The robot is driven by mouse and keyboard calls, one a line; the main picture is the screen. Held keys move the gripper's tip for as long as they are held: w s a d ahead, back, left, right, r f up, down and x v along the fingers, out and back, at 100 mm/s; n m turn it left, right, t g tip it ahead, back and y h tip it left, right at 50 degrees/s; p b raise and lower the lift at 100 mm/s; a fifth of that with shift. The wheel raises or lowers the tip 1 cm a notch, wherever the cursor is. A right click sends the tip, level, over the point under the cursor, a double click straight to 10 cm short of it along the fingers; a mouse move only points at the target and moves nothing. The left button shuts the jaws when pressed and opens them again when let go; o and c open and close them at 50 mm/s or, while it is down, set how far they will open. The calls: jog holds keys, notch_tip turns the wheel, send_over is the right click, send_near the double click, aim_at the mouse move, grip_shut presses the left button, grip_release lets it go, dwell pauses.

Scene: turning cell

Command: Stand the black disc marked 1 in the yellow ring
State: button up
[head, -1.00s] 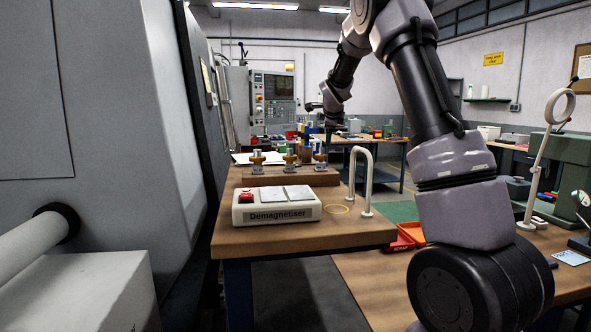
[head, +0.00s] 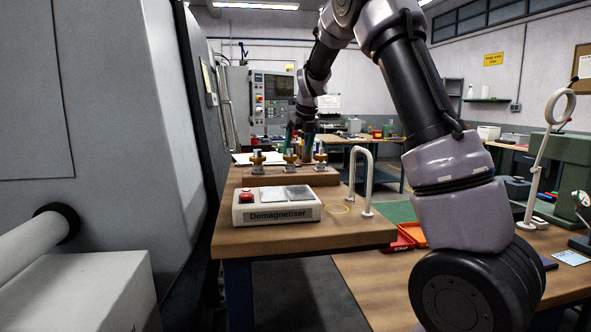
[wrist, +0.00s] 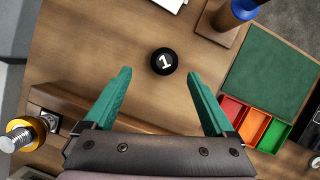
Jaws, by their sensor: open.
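The black disc (wrist: 164,61) with a white 1 lies flat on the brown wooden bench top in the wrist view. My gripper (wrist: 159,76) is open, with its two green fingers apart. The disc shows between and just beyond the fingertips, with nothing held. I cannot tell how high the fingers are above the bench. The disc is hidden in the head view.
The wrist view shows a green mat (wrist: 265,75), coloured bins (wrist: 253,125) and a blue-topped item (wrist: 243,9) on the right.

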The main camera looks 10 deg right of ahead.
aim_at(297, 166)
jog(key=x, duration=0.5)
jog(key=shift+w+d, duration=0.2)
jog(key=shift+d, duration=0.1)
grip_shut()
